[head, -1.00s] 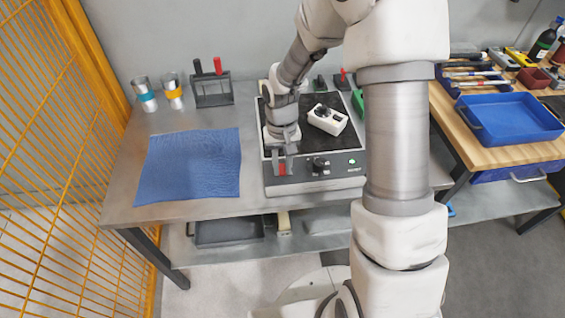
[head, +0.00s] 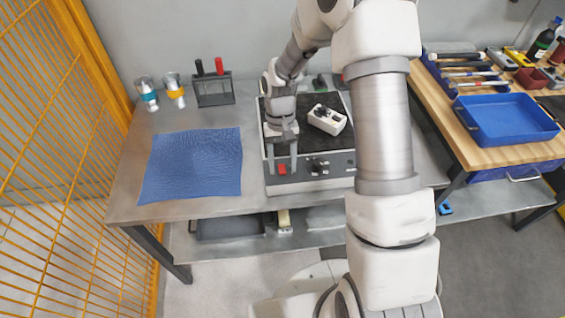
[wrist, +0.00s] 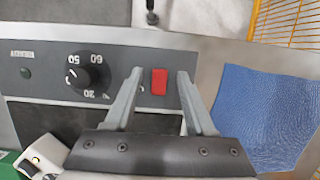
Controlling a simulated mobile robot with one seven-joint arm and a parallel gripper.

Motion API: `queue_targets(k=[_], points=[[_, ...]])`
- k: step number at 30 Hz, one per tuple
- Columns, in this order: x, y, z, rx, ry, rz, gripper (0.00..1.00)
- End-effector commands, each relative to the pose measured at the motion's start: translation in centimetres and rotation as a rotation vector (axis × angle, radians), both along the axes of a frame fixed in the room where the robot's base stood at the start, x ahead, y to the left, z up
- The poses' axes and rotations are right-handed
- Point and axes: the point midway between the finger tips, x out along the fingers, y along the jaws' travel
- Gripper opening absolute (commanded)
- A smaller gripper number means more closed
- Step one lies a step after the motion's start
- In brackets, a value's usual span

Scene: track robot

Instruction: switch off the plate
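The plate (head: 300,145) is a flat unit with a dark top on the grey bench. Its front panel carries a red switch (head: 282,169) and a black knob (head: 319,165). In the wrist view the switch (wrist: 158,81) lies between my fingers, and the knob (wrist: 88,77) is to its left. The indicator lamp (wrist: 25,72) at the panel's end looks dark green and unlit. My gripper (wrist: 159,76) is open and empty, with one finger on each side of the switch. I cannot tell whether the fingers touch the panel.
A white box with a black knob (head: 327,121) sits on the plate's top. A blue cloth (head: 192,165) lies left of the plate. A rack (head: 213,93) and two cups stand behind it. A blue tray (head: 505,118) is on the right bench. An orange mesh fence (head: 50,180) bounds the left.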

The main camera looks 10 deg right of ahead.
Motion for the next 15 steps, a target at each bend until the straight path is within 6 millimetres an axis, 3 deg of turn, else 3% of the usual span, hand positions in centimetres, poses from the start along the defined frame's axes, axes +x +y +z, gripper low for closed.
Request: queue_targets(k=[8, 15], points=[[0.2, 0.0, 0.6, 0.000, -0.002, 0.000, 0.55], [1.4, 0.0, 4.8, 0.001, -0.006, 0.000, 0.55]])
